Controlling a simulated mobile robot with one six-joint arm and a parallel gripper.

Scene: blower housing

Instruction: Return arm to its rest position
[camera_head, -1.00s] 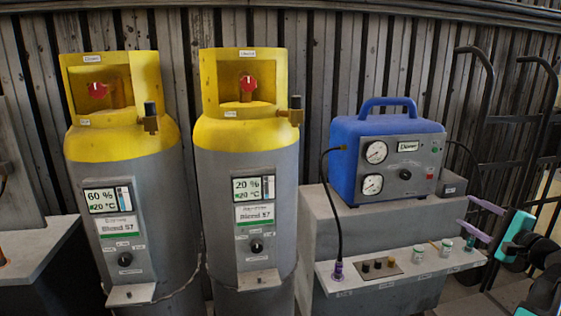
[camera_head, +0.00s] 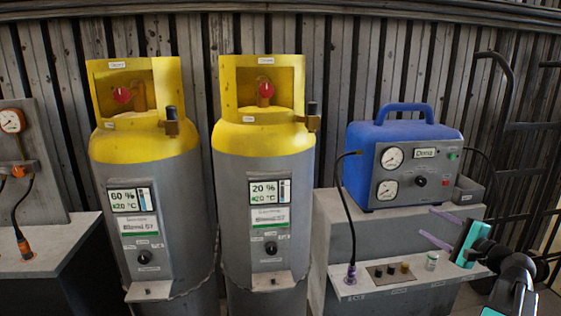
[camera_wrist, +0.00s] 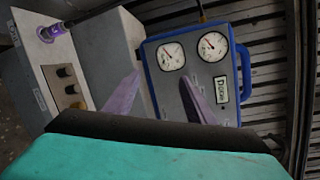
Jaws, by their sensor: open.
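My gripper (camera_head: 440,228) is at the right of the head view, in front of the blue machine's stand. Its two purple fingers are apart with nothing between them. In the wrist view my gripper (camera_wrist: 160,97) also shows its fingers spread, with the blue machine (camera_wrist: 190,65) beyond them. In the head view the blue machine (camera_head: 375,150), with two gauges and a handle, sits on a grey stand (camera_head: 340,235). The fingers appear apart from it.
Two yellow-topped grey cylinders stand at left (camera_head: 145,180) and centre (camera_head: 265,180). A shelf with a purple hose connector (camera_head: 350,275), knobs (camera_head: 392,270) and a small jar (camera_head: 431,261) lies below the gripper. A black rack (camera_head: 500,130) stands at right. A gauge panel (camera_head: 25,150) is far left.

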